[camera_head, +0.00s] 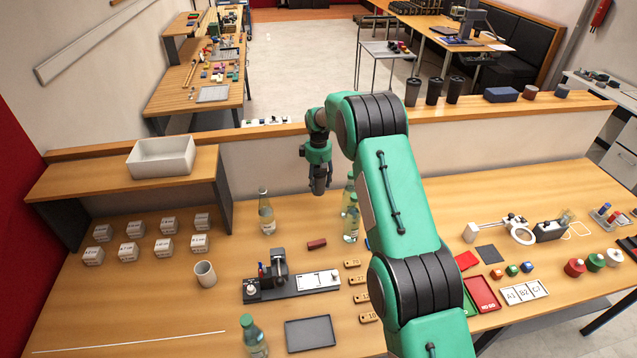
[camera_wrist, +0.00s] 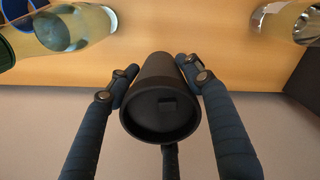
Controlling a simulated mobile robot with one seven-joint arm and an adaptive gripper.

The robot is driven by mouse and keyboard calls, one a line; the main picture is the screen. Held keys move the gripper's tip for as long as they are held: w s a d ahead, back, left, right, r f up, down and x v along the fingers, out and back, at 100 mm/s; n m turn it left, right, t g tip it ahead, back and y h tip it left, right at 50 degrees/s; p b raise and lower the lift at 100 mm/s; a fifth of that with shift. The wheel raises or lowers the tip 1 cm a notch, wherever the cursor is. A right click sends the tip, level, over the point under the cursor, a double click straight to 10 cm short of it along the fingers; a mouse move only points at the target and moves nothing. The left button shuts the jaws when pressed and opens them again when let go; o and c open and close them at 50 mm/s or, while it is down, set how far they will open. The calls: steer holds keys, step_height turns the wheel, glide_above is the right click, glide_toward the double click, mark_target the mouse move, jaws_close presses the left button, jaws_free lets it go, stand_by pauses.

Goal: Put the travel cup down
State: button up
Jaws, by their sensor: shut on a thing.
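My gripper (camera_head: 318,171) is shut on a dark travel cup (camera_head: 319,187), left of the upper arm and over the back part of the wooden worktable.
Glass bottles (camera_head: 266,212) (camera_head: 351,222) stand on the table near the cup. Several dark cups (camera_head: 433,91) stand on the raised ledge (camera_head: 480,116) behind. A white bin (camera_head: 161,157) sits on the left shelf. A device (camera_head: 280,268) and grey tray (camera_head: 310,334) lie in front.

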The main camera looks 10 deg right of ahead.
steer(key=s+a+m+p, duration=0.1)
steer(key=s+a+p, duration=0.3)
steer(key=s+a, duration=1.2)
steer(key=s, duration=0.4)
steer(key=shift+a+r+m+p, duration=0.2)
steer(key=shift+m+p, duration=0.1)
steer(key=shift+p, duration=0.1)
steer(key=shift+f, duration=0.15)
steer(key=shift+f, duration=2.85)
steer(key=shift+f+p, duration=0.1)
steer(key=shift+p, duration=0.2)
steer(key=shift+f, duration=1.95)
steer(key=shift+f, duration=0.15)
